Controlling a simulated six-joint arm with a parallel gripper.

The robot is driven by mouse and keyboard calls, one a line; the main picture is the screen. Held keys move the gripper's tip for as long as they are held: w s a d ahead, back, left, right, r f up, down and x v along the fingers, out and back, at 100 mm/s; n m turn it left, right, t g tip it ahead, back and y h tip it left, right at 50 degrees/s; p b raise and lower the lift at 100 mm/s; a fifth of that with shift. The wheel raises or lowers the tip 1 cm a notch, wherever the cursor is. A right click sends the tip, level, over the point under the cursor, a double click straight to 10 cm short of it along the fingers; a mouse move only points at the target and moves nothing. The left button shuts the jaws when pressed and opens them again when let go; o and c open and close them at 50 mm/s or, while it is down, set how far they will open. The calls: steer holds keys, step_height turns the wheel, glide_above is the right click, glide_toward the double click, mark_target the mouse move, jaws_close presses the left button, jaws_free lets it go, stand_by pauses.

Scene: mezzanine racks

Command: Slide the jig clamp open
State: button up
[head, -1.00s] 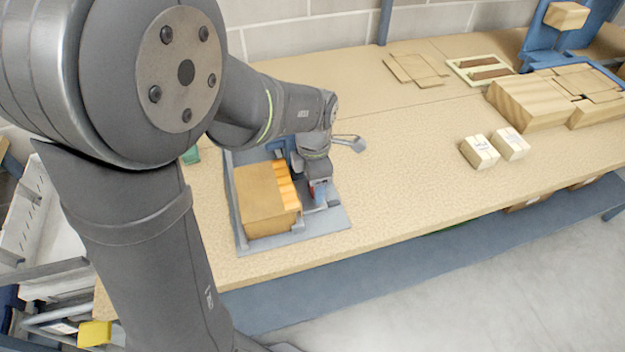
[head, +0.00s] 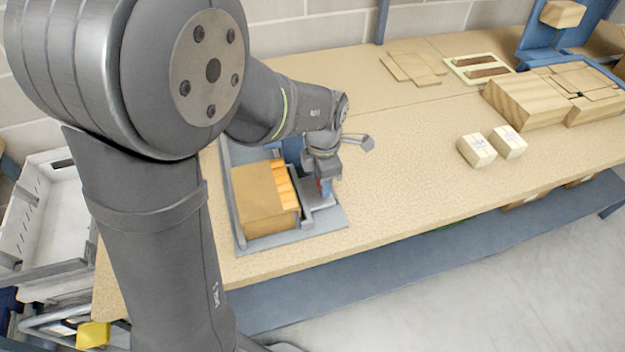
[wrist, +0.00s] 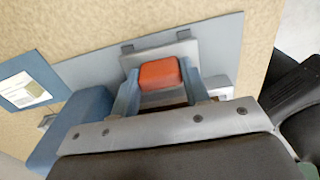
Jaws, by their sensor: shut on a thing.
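The jig (head: 290,240) is a grey-blue plate with raised edges on the bench, holding a wooden block (head: 262,205) with a lighter stepped right side. The clamp's red handle (wrist: 158,73) shows in the wrist view between my two gripper fingers. My gripper (wrist: 162,86) is shut on this handle. In the head view my gripper (head: 324,184) points down at the right side of the jig, with a small gap between it and the block. The handle is mostly hidden there by the gripper.
Two small white-topped boxes (head: 477,150) stand to the right on the bench. Flat wooden pieces (head: 413,68), a cream frame (head: 478,68) and large wooden blocks (head: 530,102) lie farther back. The bench between the jig and boxes is clear. A pale label (wrist: 28,90) lies near the jig.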

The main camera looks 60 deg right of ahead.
steer(key=shift+s+d, duration=0.35)
steer(key=o, duration=1.4)
steer(key=shift+r, duration=0.1)
step_height(320, 180, up, 17)
steer(key=shift+r, duration=0.15)
step_height(320, 180, down, 18)
steer(key=shift+a+r, duration=0.1)
steer(key=shift+r, duration=0.05)
steer(key=shift+w+a+r, duration=0.1)
steer(key=shift+w+a, duration=0.2)
steer(key=shift+w, duration=0.1)
